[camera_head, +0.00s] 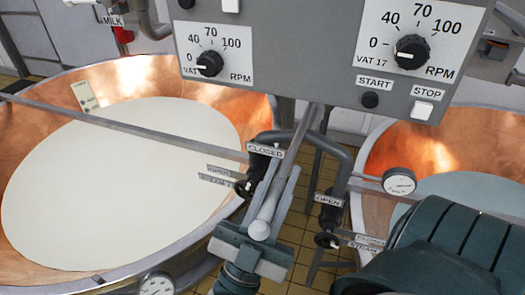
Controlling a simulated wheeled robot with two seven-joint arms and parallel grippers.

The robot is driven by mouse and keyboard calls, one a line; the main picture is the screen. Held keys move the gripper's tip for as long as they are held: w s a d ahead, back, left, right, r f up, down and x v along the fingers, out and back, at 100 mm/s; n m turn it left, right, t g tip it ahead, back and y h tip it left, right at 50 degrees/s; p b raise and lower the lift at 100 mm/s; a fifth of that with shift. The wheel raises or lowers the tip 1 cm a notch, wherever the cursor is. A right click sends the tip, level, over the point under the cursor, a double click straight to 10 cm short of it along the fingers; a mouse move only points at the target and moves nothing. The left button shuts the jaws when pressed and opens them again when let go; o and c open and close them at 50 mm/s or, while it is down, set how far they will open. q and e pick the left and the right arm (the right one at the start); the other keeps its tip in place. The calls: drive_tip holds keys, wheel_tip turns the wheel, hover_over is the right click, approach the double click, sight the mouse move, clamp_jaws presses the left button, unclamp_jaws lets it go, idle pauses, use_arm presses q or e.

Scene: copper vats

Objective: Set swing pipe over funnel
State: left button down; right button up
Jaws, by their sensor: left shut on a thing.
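A grey metal pipe (303,125), which looks like the swing pipe, comes down from behind the control panel. It runs towards my left gripper (277,183) at the lower middle. The left gripper's two long grey fingers lie along both sides of the pipe and are shut on it. A pale round knob (259,230) shows at the lower end between the fingers, close to the gripper's body. I cannot make out a funnel in this view. My right gripper is not in view.
A copper vat (155,72) of white liquid fills the left; another copper vat (400,140) stands at right. A control panel (300,50) with dials and buttons hangs above. Valves labelled CLOSED (265,150) and OPEN (328,199), and a gauge (399,181), stand close around the gripper.

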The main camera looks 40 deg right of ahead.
use_arm(q)
drive_tip(key=shift+s+d+t, duration=0.1)
drive_tip(key=shift+s+t, duration=0.15)
drive_tip(key=shift+t, duration=0.05)
drive_tip(key=c, duration=1.6)
unclamp_jaws()
drive_tip(key=shift+f, duration=0.1)
